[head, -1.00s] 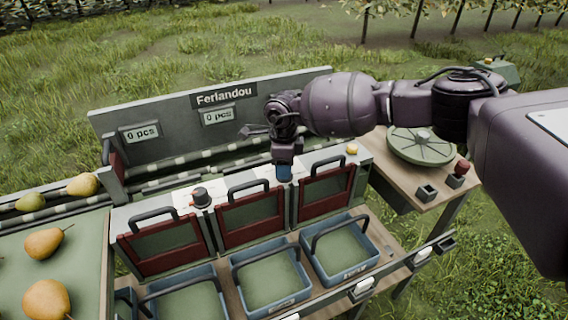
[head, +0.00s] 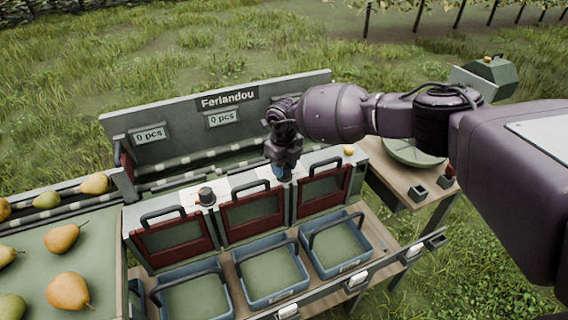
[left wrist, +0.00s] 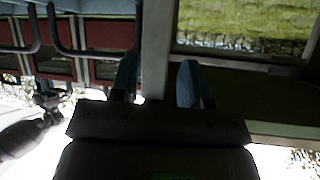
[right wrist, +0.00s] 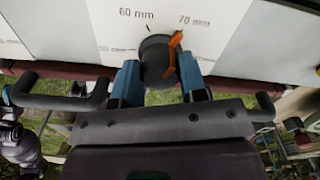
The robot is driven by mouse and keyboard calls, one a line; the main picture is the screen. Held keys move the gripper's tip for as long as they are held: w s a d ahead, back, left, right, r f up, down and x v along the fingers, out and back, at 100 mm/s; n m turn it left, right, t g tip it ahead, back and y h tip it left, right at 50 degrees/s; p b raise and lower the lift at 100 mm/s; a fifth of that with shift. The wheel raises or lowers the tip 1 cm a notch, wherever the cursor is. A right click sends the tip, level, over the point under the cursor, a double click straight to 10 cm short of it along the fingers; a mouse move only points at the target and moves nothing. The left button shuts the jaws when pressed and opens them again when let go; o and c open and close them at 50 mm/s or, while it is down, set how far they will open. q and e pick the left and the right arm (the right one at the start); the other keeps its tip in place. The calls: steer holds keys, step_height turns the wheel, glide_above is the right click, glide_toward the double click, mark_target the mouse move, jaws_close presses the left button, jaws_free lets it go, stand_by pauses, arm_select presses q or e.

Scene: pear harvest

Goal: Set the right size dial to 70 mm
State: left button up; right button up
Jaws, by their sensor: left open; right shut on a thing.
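The right size dial (right wrist: 155,60) is a dark round knob with an orange pointer, seen in the right wrist view. Its pointer slants up and right, its tip just left of the 70 mm label (right wrist: 194,20) and well right of the 60 mm label (right wrist: 136,14). My right gripper (right wrist: 160,80) is shut on the dial, one blue finger on each side. In the head view the right gripper (head: 283,172) covers this dial. My left gripper (left wrist: 157,85) is open and empty in the left wrist view.
Another dial (head: 206,195) stands to the left on the sorter top. Red gates with dark handles and blue crates (head: 270,278) line the front. Pears (head: 68,291) lie on the left tray. A side table (head: 425,187) stands at the right.

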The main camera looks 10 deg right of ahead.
steer(key=shift+m, duration=0.3)
stand_by(0.4)
steer(key=o, duration=0.9)
steer(key=shift+r, duration=0.15)
step_height(320, 180, up, 11)
steer(key=shift+f, duration=0.2)
